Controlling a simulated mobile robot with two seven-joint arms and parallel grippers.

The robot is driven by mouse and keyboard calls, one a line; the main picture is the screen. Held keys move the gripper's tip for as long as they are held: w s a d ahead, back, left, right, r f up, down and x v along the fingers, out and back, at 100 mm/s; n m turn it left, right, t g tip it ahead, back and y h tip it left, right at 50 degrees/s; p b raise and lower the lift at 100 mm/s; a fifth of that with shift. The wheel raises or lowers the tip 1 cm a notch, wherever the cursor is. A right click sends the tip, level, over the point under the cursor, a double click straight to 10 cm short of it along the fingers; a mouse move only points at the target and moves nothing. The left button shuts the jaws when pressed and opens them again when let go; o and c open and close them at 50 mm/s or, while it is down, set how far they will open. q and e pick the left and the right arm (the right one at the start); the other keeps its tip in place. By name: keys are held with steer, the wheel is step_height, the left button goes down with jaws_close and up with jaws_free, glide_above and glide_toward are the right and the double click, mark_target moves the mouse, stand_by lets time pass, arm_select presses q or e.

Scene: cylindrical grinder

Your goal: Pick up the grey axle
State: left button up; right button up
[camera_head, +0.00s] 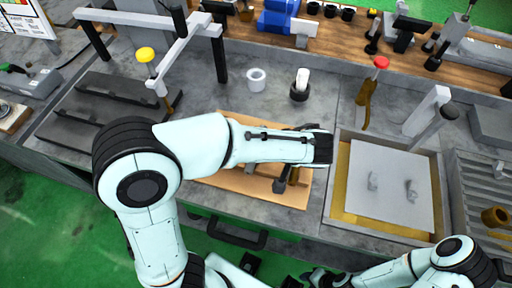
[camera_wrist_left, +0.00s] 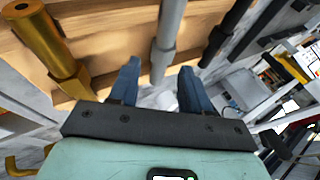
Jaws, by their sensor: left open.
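The grey axle (camera_wrist_left: 170,32) shows in the left wrist view as a stepped rod on a wooden board. Its near end appears between the two blue fingers of my left gripper (camera_wrist_left: 160,68), which is open. Whether the fingers reach around it is unclear. A gold axle (camera_wrist_left: 42,38) lies to its left and a black axle (camera_wrist_left: 234,32) to its right. In the head view my left arm covers much of the wooden board (camera_head: 240,183), and I cannot make out the grey axle there. My right gripper (camera_head: 322,278) is low at the bottom edge, its jaws unclear.
A tray (camera_head: 437,190) with a pale plate stands right of the board. A white cup (camera_head: 256,80) and a black holder (camera_head: 299,93) with a white piece stand behind. A grey frame (camera_head: 170,60) rises at the left. The bench's front edge is close to the board.

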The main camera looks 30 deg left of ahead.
arm_select(q)
steer(key=x, duration=0.5)
steer(key=shift+a, duration=0.2)
jaws_close()
steer(key=shift+r, duration=0.1)
